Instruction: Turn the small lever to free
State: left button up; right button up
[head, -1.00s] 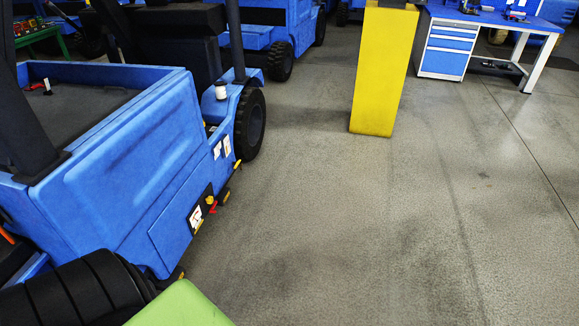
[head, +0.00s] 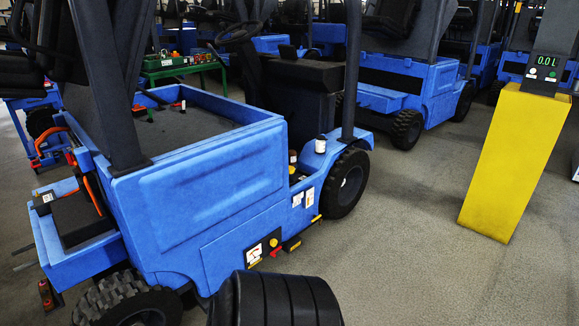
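A blue vehicle (head: 215,185) stands on the left and middle of the head view. Low on its side is a dark panel (head: 254,256) with a white and yellow label. A small red and yellow handle (head: 275,247) sits at the panel's right edge. A yellow piece (head: 316,218) sticks out farther right on the same side. On the vehicle's deck are a small red piece (head: 137,106) and a small green piece (head: 150,116). I cannot tell which of these is the small lever or how it is set. Neither of my grippers is in view.
A yellow pillar (head: 512,160) with a display reading 0.0 L stands at the right. A black ribbed rounded thing (head: 275,302) fills the bottom middle, close to me. Other blue vehicles (head: 415,85) stand behind. Grey floor (head: 400,260) is clear between vehicle and pillar.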

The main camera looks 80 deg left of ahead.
aim_at(279, 246)
jog(key=i+u, duration=0.7)
jog(key=i+l+u, duration=0.1)
jog(key=u, duration=0.25)
jog(key=i+j+u, duration=0.15)
jog(key=u, duration=0.35)
jog(key=i+u, duration=0.6)
jog(key=u, duration=0.35)
jog(key=i+u, duration=0.25)
jog(key=u, duration=0.25)
jog(key=i+l+u, duration=0.25)
jog(key=u, duration=0.2)
